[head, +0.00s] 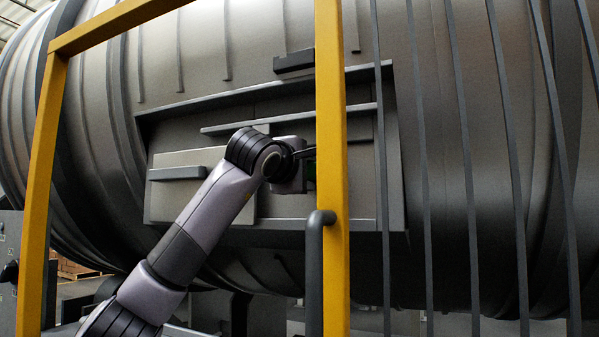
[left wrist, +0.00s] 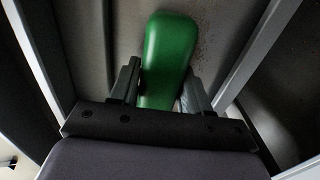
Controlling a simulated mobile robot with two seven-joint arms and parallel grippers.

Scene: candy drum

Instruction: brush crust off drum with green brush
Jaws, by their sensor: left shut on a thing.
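My left gripper (left wrist: 160,92) is shut on the green brush (left wrist: 168,55), with one finger on each side of it. In the left wrist view the brush points away from the gripper toward a grey metal surface, with a faint reddish-brown speckled patch of crust (left wrist: 203,45) beside it. I cannot tell whether the bristles touch the surface. In the head view my left gripper (head: 308,160) is at the framed opening on the side of the large grey drum (head: 460,130), partly hidden by a yellow post. Only a sliver of green shows there. My right gripper is not in view.
A yellow frame (head: 332,90) stands in front of the drum, its right post close to my left wrist. Thin dark bars (head: 465,160) stand to the right. A dark curved handle (head: 315,265) is low on the post. Pale rails (left wrist: 262,50) flank the brush.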

